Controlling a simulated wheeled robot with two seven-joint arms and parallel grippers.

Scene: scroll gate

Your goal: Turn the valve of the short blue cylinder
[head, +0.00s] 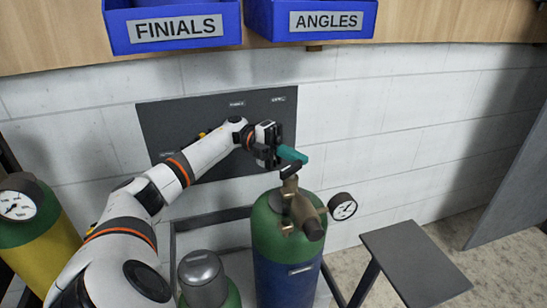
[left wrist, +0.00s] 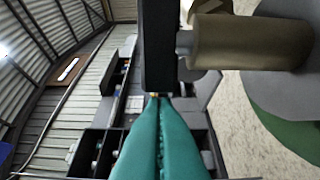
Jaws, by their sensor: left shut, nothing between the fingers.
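The blue cylinder (head: 288,284) with a green shoulder stands in the middle of the head view. A brass valve (head: 300,207) sits on its top, with a dark handle (head: 291,170) at the upper end. The left wrist view shows a dark bar (left wrist: 160,45), which looks like this handle, beside a brass stem (left wrist: 250,42). My left gripper (head: 301,156) has teal fingers and is shut and empty, just above the handle. In the left wrist view its closed fingertips (left wrist: 157,101) meet the bar's end; I cannot tell if they touch. My right gripper is out of view.
A round gauge (head: 343,206) sticks out right of the valve. A grey-capped cylinder (head: 203,277) and a yellow cylinder (head: 48,240) stand to the left. A dark stand (head: 415,260) is at the right. A dark wall panel (head: 180,125) is behind my arm; blue bins (head: 172,27) hang above.

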